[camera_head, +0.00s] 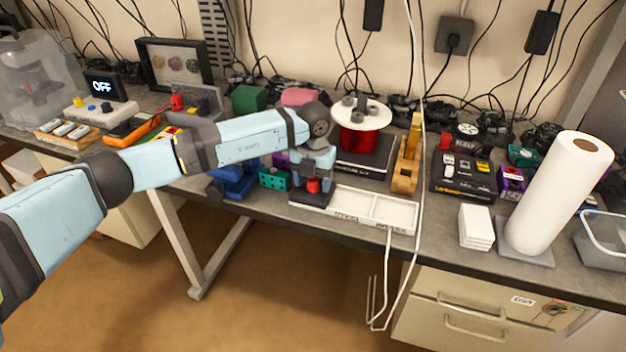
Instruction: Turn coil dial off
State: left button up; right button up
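A red coil (358,138) under a white disc stands on a dark base toward the back of the bench. A small red knob (313,186) sits on a dark block at the bench's front, left of the white tray; it may be the coil dial, but I cannot read a label. My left arm comes in from the left, and its gripper (313,176) points down directly over the red knob, at or very near it. The fingers are too small and hidden to tell whether they are open or touching it. My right gripper is not in view.
A white divided tray (352,221) lies just right of the knob. A wooden stand (405,172), a black control box (463,176) and a paper roll (556,195) stand further right. White cables hang over the bench front.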

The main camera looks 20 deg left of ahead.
pick_arm(q)
notch_tip(320, 180, up, 14)
dwell(0.7)
jog(key=shift+f, duration=0.15)
